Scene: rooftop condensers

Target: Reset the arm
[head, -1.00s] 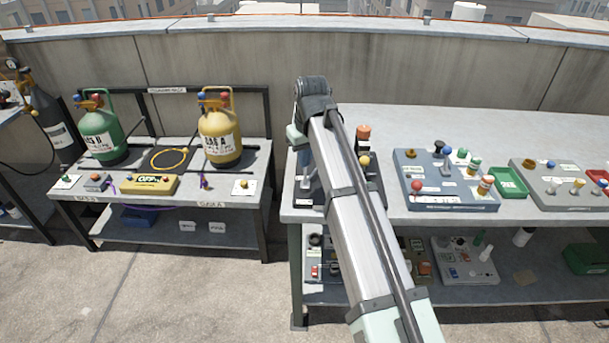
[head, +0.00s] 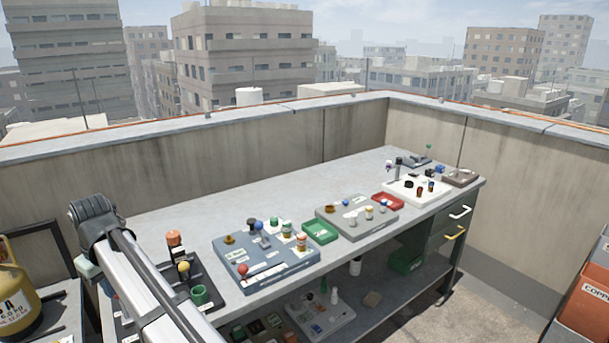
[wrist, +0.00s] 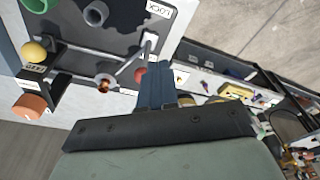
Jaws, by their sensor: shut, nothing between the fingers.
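My arm (head: 140,275) reaches in from the bottom left of the head view, over the left end of the long bench. Its links hide my gripper there. In the wrist view my gripper (wrist: 156,70) shows as two dark blue fingers, shut together with nothing between them. They point toward a dark board (wrist: 100,25), which carries a LOCK label, a yellow ball (wrist: 35,52), an orange cap (wrist: 33,107) and a green cup (wrist: 38,4). I cannot tell how far the fingertips are from the board. The same board (head: 205,270) is partly behind my arm in the head view.
On the grey bench (head: 180,205) stand a blue-grey board (head: 285,262), a green tray (head: 320,231), a grey board (head: 350,222), a red tray (head: 388,201) and a white tray (head: 425,196). A yellow cylinder (head: 15,295) stands at far left. The bench's back strip is clear.

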